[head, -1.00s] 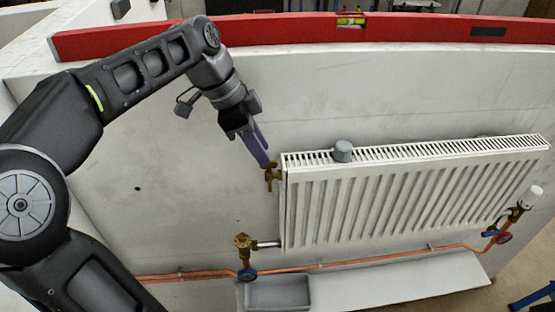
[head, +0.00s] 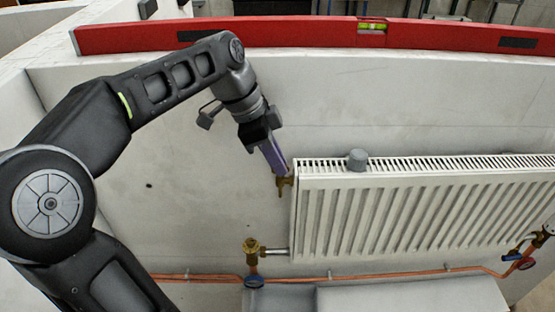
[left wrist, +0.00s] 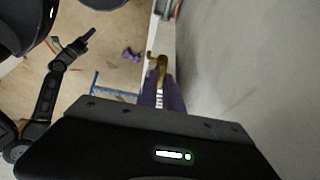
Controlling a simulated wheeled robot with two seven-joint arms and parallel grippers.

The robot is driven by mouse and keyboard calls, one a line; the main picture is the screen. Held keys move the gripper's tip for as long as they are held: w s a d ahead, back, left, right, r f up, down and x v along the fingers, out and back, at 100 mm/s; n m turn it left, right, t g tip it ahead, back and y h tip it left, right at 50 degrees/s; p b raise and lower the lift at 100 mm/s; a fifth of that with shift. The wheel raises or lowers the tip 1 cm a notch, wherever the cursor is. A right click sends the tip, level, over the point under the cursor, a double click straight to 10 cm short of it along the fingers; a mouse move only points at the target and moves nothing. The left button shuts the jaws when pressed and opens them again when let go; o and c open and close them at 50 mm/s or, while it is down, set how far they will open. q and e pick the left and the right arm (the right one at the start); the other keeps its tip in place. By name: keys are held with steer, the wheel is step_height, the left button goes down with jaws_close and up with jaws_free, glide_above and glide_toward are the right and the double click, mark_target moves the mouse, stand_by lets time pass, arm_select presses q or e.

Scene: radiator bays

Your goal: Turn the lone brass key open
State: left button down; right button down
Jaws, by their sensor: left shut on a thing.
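The brass key (head: 284,184) is at the upper left end of the white radiator (head: 420,212). My left gripper (head: 281,172) has purple fingers and is shut on this key, coming down from the upper left. In the left wrist view the key (left wrist: 157,68) shows at the fingertips of my left gripper (left wrist: 163,88), with part of it hidden between the fingers. The key's exact angle is hard to read. My right gripper (left wrist: 88,37) shows small and dark in the left wrist view; its jaws cannot be made out.
A brass valve (head: 251,247) with a blue wheel (head: 254,281) is below left on a copper pipe (head: 400,274). A grey knob (head: 357,159) sits on the radiator top. A red spirit level (head: 300,33) lies along the wall top. The wall left of the radiator is clear.

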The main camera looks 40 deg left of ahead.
arm_select(q)
steer(key=shift+n+b, duration=0.3)
stand_by(0.4)
steer(key=shift+s+f+n+t+y+b, duration=0.15)
steer(key=shift+n+t+y+b, duration=0.3)
steer(key=shift+n+b, duration=0.6)
steer(key=n+b, duration=0.1)
steer(key=n, duration=0.2)
steer(key=shift+d+t+y, duration=0.1)
steer(key=shift+t+y, duration=0.25)
steer(key=n+y+b, duration=0.1)
steer(key=n, duration=0.2)
steer(key=shift+d, duration=0.1)
steer(key=shift+d+n+y+b, duration=0.1)
steer(key=shift+n+y+b, duration=0.6)
steer(key=shift+n, duration=1.05)
steer(key=shift+s, duration=0.1)
steer(key=c, duration=1.6)
jaws_free()
steer(key=shift+r, duration=0.2)
